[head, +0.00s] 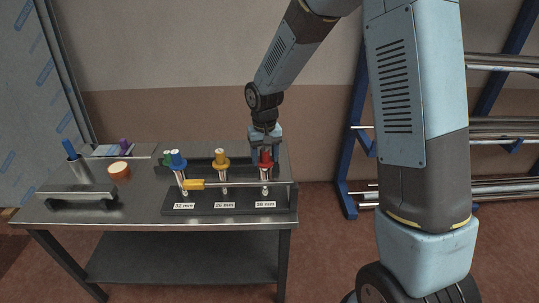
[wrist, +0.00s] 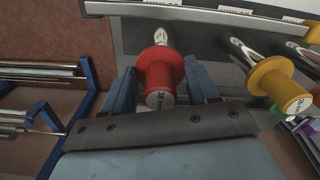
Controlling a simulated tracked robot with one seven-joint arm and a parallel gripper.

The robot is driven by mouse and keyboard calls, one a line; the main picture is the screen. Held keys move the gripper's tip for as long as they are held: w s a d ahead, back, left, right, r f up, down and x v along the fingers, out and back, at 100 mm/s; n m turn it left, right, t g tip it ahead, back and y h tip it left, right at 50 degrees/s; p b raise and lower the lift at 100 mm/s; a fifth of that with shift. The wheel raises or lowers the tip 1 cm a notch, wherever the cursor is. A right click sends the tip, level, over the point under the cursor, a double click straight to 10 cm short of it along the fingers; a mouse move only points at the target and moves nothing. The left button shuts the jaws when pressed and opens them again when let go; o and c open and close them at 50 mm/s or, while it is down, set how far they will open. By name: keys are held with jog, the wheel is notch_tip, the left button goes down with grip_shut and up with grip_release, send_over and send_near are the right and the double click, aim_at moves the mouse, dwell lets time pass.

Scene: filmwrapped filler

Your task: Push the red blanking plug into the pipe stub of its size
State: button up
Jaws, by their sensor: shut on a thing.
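The red blanking plug (head: 265,158) is between the fingers of my gripper (head: 265,152), which is shut on it. In the wrist view the red plug (wrist: 160,72) shows its flange and a marked end face, with a finger on each side. The plug is upright over the right-hand pipe stub (head: 265,178), labelled 38 mm. In the wrist view a shiny metal end (wrist: 160,36) shows just beyond the plug. How far the plug sits in the stub cannot be told.
A yellow plug (head: 221,157) tops the middle stub, and a blue plug (head: 178,159) tops the left one. A rail with a yellow sleeve (head: 195,184) crosses in front of the stubs. An orange round piece (head: 119,170) lies on the metal bench (head: 140,210). A pipe rack (head: 357,150) stands at right.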

jog(key=o, duration=1.1)
jog(key=shift+o, duration=0.4)
jog(key=shift+o, duration=0.8)
jog(key=shift+r, duration=4)
